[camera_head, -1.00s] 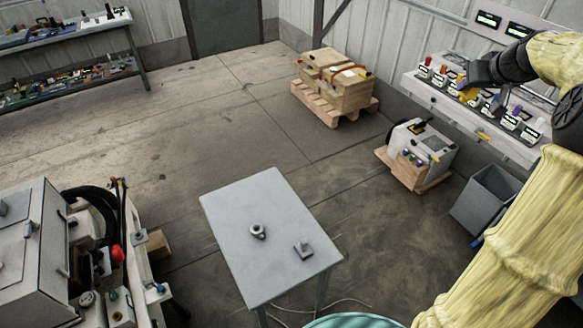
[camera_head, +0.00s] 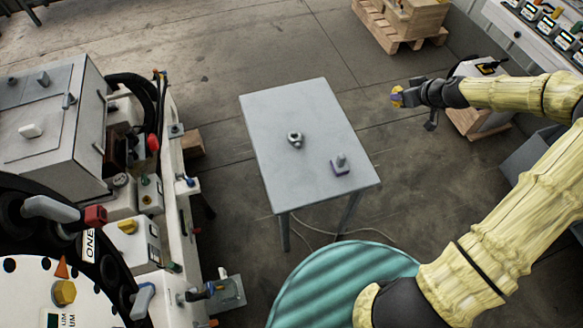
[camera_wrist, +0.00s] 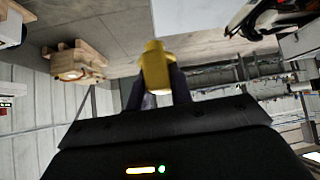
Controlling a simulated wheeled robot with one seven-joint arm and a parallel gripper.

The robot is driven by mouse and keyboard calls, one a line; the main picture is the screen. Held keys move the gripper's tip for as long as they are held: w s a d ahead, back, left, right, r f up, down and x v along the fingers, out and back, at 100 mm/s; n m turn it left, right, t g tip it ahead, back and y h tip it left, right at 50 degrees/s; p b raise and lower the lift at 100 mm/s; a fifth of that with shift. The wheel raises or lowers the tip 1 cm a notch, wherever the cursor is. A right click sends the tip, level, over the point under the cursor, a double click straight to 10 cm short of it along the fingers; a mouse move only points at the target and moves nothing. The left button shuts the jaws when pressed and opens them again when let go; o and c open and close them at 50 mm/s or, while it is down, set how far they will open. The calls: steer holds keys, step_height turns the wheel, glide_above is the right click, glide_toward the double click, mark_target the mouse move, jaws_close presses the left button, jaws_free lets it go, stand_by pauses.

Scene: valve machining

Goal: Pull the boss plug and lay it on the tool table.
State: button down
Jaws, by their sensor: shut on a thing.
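My gripper (camera_head: 408,95) is shut on a yellow piece (camera_head: 397,98), held in the air to the right of the grey table (camera_head: 285,105). In the wrist view the yellow piece (camera_wrist: 155,66) stands between the two dark fingers (camera_wrist: 158,92). I cannot tell whether it is the boss plug, and no other thing is clearly the plug. On the table, taken as the tool table, lie a grey ring-like metal part (camera_head: 295,139) and a small grey block with a purplish edge (camera_head: 341,163).
A machine (camera_head: 50,130) with a red knob (camera_head: 153,142) stands on the left. A round-faced unit (camera_head: 30,285) with handles is at the lower left. A wooden pallet (camera_head: 400,35) and the wall rack (camera_head: 545,30) are at the upper right. The tabletop has free room.

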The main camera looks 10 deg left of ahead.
steer(key=s+a+f+n+g+y+b, duration=0.1)
steer(key=s+a+f+n+b, duration=0.1)
steer(key=s+a+f, duration=0.4)
steer(key=s+a+f+n+g+y+b, duration=0.1)
steer(key=s+a+f+n+g+b, duration=0.1)
steer(key=s+a+f, duration=0.4)
steer(key=s+a+f+n+g+y+b, duration=0.1)
steer(key=s+a+f+b, duration=0.4)
steer(key=a+f, duration=0.6)
steer(key=s+a+n+g, duration=0.1)
steer(key=a+n, duration=0.1)
steer(key=a, duration=0.3)
steer(key=shift+s+a+f+n+b, duration=0.15)
steer(key=shift+a+f+n+b, duration=0.15)
steer(key=shift+a+f, duration=0.1)
steer(key=shift+f+b, duration=2)
steer(key=shift+f, duration=1.25)
steer(key=c, duration=1.2)
jaws_free()
steer(key=shift+o, duration=0.2)
